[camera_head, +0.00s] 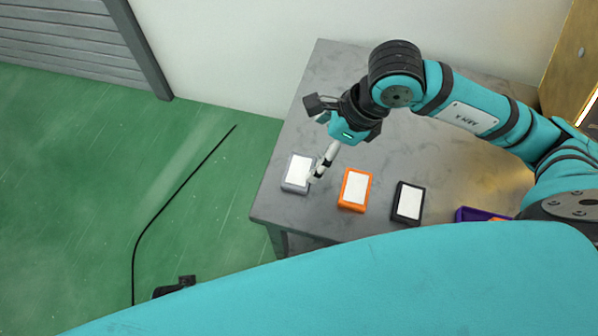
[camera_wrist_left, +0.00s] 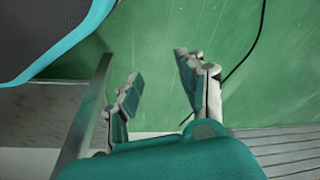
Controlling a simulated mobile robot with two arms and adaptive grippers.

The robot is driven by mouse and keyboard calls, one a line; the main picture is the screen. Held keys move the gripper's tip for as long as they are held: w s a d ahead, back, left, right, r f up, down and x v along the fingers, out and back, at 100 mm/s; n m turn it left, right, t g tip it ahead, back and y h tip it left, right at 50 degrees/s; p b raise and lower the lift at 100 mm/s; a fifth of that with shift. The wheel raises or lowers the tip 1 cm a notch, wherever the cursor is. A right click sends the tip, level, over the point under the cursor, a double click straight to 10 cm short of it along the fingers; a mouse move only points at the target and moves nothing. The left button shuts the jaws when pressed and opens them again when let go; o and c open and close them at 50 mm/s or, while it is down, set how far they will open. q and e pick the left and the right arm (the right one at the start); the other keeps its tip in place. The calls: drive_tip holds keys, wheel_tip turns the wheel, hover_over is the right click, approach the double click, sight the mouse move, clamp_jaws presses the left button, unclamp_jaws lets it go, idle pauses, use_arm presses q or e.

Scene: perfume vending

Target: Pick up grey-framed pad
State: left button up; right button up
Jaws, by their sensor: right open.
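The grey-framed pad (camera_head: 296,172) with a white face lies at the left front of the grey table. My right gripper (camera_head: 317,177) reaches down from the upper right, with its fingertips at the pad's right edge. It is open, and its fingers overlap that edge in the picture. I cannot tell whether they touch the pad. My left gripper (camera_wrist_left: 160,85) shows in the left wrist view with its fingers apart and nothing between them, over the green floor.
On the grey table (camera_head: 300,222), an orange-framed pad (camera_head: 355,189) and a black-framed pad (camera_head: 408,203) lie to the right. A purple tray (camera_head: 466,214) is partly hidden further right. A black cable (camera_head: 180,188) crosses the floor left of the table.

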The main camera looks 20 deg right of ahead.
sight(299, 170)
drive_tip(key=b+x, duration=0.1)
drive_tip(key=x, duration=0.9)
drive_tip(key=shift+a+f, duration=0.1)
drive_tip(key=shift+f, duration=0.15)
use_arm(q)
drive_tip(key=r, duration=0.2)
drive_tip(key=w+r, duration=0.1)
drive_tip(key=r, duration=0.1)
drive_tip(key=shift+r, duration=0.3)
use_arm(e)
drive_tip(key=shift+c, duration=0.4)
use_arm(q)
drive_tip(key=shift+d, duration=0.1)
use_arm(e)
drive_tip(key=c, duration=0.9)
drive_tip(key=shift+o, duration=0.2)
drive_tip(key=shift+r, duration=0.1)
